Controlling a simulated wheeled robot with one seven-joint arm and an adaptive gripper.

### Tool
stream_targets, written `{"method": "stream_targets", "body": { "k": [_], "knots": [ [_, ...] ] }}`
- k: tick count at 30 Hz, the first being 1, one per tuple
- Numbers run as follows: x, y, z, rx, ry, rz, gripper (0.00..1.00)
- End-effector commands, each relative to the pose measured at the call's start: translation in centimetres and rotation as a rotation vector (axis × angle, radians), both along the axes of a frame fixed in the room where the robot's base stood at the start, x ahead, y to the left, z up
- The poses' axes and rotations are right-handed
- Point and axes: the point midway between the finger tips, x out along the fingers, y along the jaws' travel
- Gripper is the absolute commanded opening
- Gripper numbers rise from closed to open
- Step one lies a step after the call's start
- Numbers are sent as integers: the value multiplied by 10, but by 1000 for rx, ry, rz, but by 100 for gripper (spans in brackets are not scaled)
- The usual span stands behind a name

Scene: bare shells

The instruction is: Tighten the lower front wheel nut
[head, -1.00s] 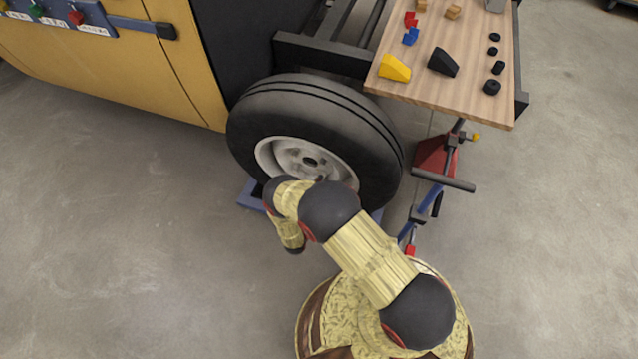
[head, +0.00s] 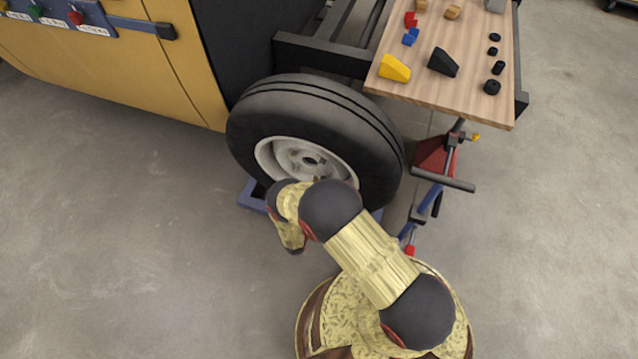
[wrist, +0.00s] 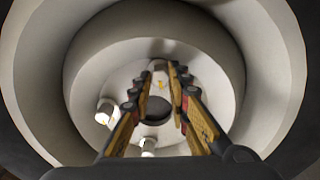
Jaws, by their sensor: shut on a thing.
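The front wheel (head: 370,150) has a black tyre and a pale steel rim with a dark centre hole. In the head view my arm covers the rim's lower part, and my gripper is hidden there. In the wrist view my gripper (wrist: 161,76) reaches into the rim (wrist: 255,60). Its fingertips close on a pale wheel nut (wrist: 158,67) beyond the dark hub hole; the fingers partly hide it. Two other pale nuts show apart from the fingers, one at the left (wrist: 105,111) and one near the bottom (wrist: 148,146).
A wooden board (head: 480,110) with blocks, wedges and black rings lies right of the wheel. A red and blue jack (head: 437,155) stands below it. The yellow body (head: 130,75) is at the left. Floor at the left is clear.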

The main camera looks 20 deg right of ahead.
Motion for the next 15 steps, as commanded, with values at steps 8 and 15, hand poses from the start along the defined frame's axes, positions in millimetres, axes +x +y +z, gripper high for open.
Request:
{"method": "stream_targets", "body": {
  "k": [8,15],
  "knots": [
    [-1,0,-1,3,2,1,0],
    [0,0,-1,1,2,0,28]
  ]
}}
